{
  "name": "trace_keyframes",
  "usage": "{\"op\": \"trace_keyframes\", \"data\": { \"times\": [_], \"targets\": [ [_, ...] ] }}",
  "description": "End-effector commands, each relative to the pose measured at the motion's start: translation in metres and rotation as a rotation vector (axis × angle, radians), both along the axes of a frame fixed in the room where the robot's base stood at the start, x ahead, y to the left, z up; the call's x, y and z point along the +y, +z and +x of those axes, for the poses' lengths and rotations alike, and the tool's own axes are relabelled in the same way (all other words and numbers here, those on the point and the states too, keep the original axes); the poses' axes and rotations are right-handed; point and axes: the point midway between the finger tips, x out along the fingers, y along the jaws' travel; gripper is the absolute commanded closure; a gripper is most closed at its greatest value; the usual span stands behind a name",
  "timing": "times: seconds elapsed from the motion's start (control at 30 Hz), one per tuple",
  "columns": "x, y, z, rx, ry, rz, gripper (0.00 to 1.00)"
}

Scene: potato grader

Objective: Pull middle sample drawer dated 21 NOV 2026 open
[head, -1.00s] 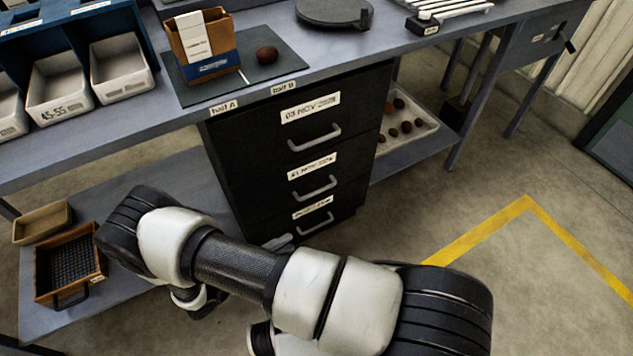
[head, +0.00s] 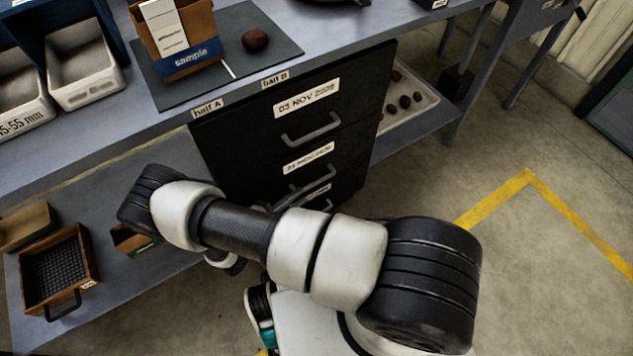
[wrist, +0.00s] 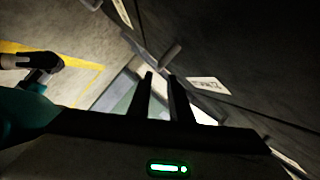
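The middle sample drawer (head: 262,178) is in the black cabinet under the bench and looks flush with the front. Its label (head: 308,157) is small, reading roughly 21 NOV 2026. Its grey bar handle (head: 325,177) sits below that label, partly overlapped by my gripper or arm. In the wrist view, my gripper (wrist: 161,76) has two dark fingers with a narrow empty gap between them. A grey bar handle (wrist: 160,56) lies just beyond the fingertips, and a white label (wrist: 208,85) is to their right. Whether the fingers touch the handle is unclear.
The top drawer, labelled 03 NOV 2026 (head: 307,97), is shut above. The bottom drawer is mostly hidden by my arm. A crate with black mesh (head: 58,270) sits on the low shelf at left. Clear floor with a yellow line (head: 500,195) lies at right.

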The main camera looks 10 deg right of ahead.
Motion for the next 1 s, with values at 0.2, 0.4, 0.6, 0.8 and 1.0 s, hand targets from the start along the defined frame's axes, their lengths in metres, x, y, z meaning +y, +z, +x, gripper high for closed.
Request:
{"op": "trace_keyframes", "data": {
  "times": [0.2, 0.4, 0.6, 0.8, 1.0],
  "targets": [
    [-0.039, -0.012, 0.027, 0.001, -0.003, -0.002, 0.81],
    [-0.063, -0.018, 0.046, 0.0, -0.002, 0.0, 0.81],
    [-0.074, -0.021, 0.054, 0.001, -0.001, 0.001, 0.81],
    [-0.075, -0.021, 0.054, 0.001, -0.001, 0.001, 0.81],
    [-0.074, -0.02, 0.054, 0.001, -0.001, 0.001, 1.0]
  ]
}}
